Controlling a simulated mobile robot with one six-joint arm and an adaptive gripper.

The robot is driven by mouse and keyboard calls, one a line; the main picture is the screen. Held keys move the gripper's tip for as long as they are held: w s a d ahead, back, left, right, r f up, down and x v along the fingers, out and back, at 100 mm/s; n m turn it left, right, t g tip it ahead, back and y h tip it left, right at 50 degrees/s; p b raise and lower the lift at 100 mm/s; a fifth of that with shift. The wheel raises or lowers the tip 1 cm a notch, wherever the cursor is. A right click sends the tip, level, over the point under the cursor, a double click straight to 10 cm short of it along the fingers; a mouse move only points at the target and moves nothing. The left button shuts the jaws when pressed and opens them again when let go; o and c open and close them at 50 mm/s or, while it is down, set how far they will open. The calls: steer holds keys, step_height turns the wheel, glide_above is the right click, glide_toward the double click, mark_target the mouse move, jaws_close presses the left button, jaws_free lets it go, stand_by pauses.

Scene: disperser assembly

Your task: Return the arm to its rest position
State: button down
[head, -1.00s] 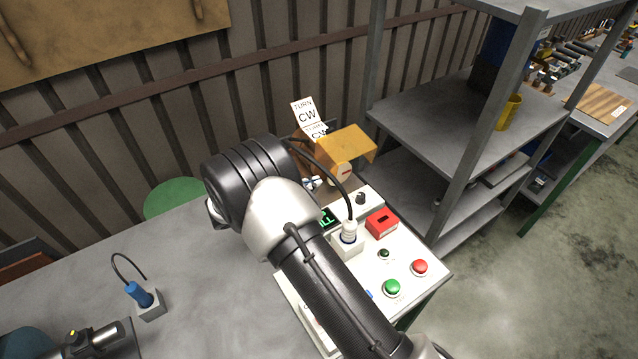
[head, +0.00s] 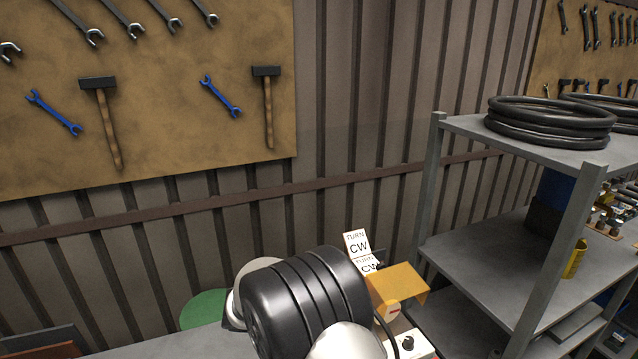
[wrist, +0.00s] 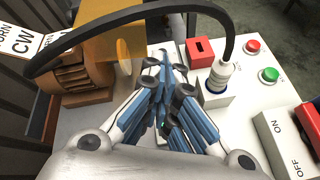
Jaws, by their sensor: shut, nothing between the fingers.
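My gripper (wrist: 165,88) is in the middle of the wrist view. Its blue-padded fingers are drawn together with nothing between them, above the white control panel (wrist: 290,85). In the head view my arm's dark and white links fill the bottom middle, and the gripper is hidden there. The yellow guard (head: 399,283) of the machine shows just right of my arm. In the wrist view the orange-brown motor (wrist: 82,68) stands left of the fingers, apart from them.
A white plug (wrist: 222,74) sits in its socket on the panel, and its black cable (wrist: 120,16) arches over the motor. Right of it are a red button (wrist: 253,46), a green button (wrist: 269,74) and an ON/OFF box (wrist: 288,135). A grey shelf (head: 480,245) stands right of my arm.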

steer(key=s+d+r+m+g+y, duration=0.3)
steer(key=s+d+r+m+y, duration=0.45)
steer(key=s+r, duration=0.65)
steer(key=s+r+m+t+y, duration=0.1)
steer(key=s+m+t+y, duration=0.2)
steer(key=s+m, duration=0.7)
steer(key=shift+s+t+y, duration=0.4)
steer(key=shift+s+y, duration=0.25)
steer(key=shift+s, duration=2.6)
steer(key=c, duration=2.4)
jaws_free()
